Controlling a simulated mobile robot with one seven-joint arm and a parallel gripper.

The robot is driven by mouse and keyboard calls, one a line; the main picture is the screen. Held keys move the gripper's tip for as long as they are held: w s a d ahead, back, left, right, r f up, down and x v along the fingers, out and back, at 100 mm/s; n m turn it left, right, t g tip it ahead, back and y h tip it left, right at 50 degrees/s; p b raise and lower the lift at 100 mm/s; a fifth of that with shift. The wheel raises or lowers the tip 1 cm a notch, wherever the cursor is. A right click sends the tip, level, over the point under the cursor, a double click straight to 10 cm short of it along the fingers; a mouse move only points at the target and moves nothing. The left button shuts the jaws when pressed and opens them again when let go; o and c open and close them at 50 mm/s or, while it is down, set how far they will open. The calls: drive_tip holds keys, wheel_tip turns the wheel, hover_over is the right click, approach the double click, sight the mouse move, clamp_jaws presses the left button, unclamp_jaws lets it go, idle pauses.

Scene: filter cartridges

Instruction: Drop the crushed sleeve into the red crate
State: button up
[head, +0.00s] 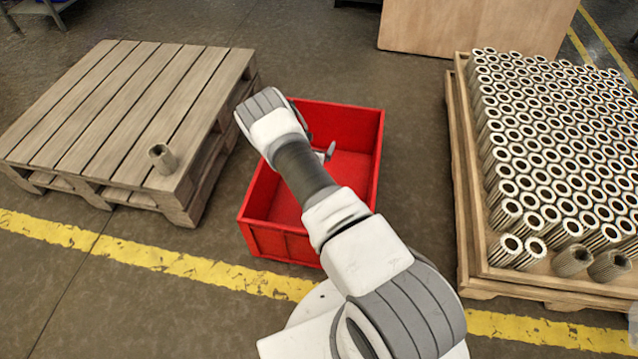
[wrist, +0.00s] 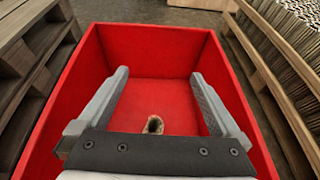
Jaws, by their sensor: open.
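The red crate (head: 352,118) stands on the floor between the two pallets, and its red walls (wrist: 232,110) surround my gripper in the wrist view. My gripper (wrist: 159,76) is open, with its two grey fingers spread wide and pointing into the crate. In the head view part of it (head: 329,152) shows beside my arm, over the crate. A brownish sleeve with a dark open end (wrist: 154,125) shows low between the fingers, touching neither. It appears to be inside the crate; I cannot tell if it rests on the floor. In the head view my arm hides it.
Another grey-brown sleeve (head: 163,159) stands on the left wooden pallet (head: 95,100). The right pallet (head: 461,180) holds many pale cartridges (head: 545,140) in rows, with darker ones (head: 573,260) at its front edge. A wooden panel (head: 470,25) stands behind.

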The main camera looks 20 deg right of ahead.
drive_tip(key=p+v, duration=0.3)
drive_tip(key=v, duration=0.8)
drive_tip(key=shift+a, duration=0.2)
